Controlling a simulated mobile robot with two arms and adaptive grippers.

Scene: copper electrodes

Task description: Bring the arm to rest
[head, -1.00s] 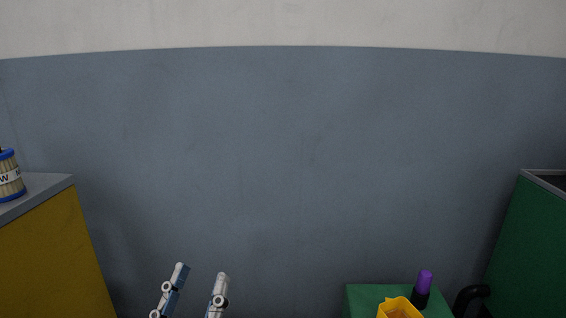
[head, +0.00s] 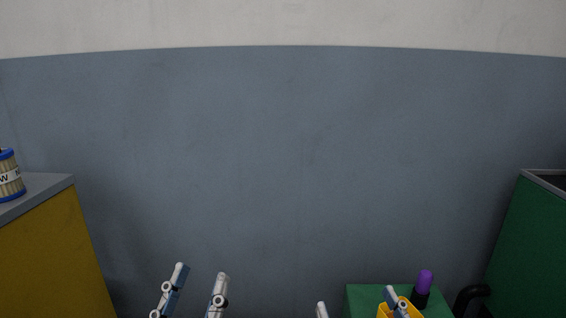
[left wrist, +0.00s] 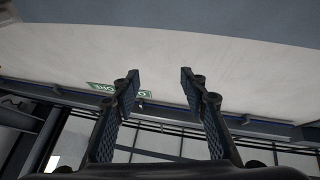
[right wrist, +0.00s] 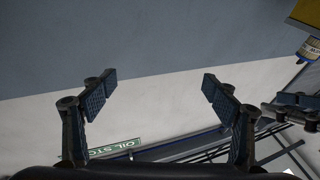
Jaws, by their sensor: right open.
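My left gripper (head: 200,270) stands at the bottom of the head view, left of centre, with its two fingers pointing up and apart. In the left wrist view (left wrist: 160,80) its fingers are spread with nothing between them. My right gripper (head: 355,298) shows at the bottom of the head view, right of centre, its fingertips wide apart. One of its fingers overlaps the yellow container in the picture. In the right wrist view (right wrist: 160,82) its fingers are open and empty, with only wall behind them. No copper electrodes can be made out.
A green surface (head: 365,293) at the bottom right bears a yellow container (head: 383,311) and a purple-capped bottle (head: 425,281). A yellow cabinet (head: 45,260) with a blue-rimmed can (head: 10,178) stands at the left. A green bin (head: 530,250) stands at the right. The middle is clear.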

